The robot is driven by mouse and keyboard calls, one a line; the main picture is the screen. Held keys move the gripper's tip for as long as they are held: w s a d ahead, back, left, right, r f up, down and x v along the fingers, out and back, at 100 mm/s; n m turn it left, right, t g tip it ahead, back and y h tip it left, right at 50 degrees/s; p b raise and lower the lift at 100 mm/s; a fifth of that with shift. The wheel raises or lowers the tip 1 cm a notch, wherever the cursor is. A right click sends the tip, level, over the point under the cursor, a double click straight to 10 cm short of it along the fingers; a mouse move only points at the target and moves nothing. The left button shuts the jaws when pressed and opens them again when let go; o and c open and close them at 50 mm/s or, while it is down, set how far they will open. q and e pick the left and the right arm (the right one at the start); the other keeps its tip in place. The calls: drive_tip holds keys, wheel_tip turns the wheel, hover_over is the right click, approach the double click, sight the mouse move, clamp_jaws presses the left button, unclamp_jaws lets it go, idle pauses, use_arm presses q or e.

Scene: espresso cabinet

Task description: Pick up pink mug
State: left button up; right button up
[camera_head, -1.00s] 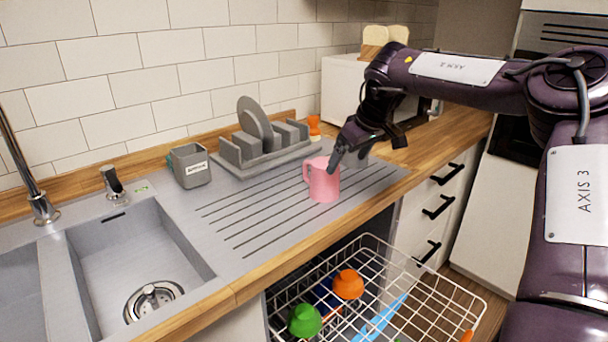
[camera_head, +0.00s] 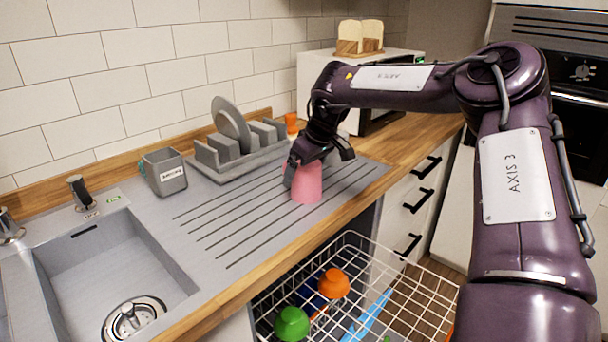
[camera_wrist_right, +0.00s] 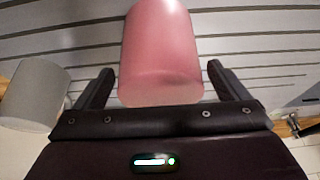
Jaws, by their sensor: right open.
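The pink mug (camera_head: 306,186) stands upright on the ribbed drainboard; its upper part and handle are hidden by my right gripper (camera_head: 318,164). The open right gripper is at the mug from above and behind, with one finger at its left side. In the right wrist view the mug (camera_wrist_right: 160,50) is between the two spread fingers of the gripper (camera_wrist_right: 160,85), with a gap visible on each side. My left gripper is not in view.
Below the counter edge is a pulled-out wire dishwasher basket (camera_head: 400,306) with coloured cups.

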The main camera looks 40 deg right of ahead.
drive_tip(key=shift+x, duration=1.25)
drive_tip(key=c, duration=1.1)
drive_tip(key=shift+r, duration=0.1)
drive_tip(key=shift+c, duration=0.6)
drive_tip(key=shift+r, duration=0.1)
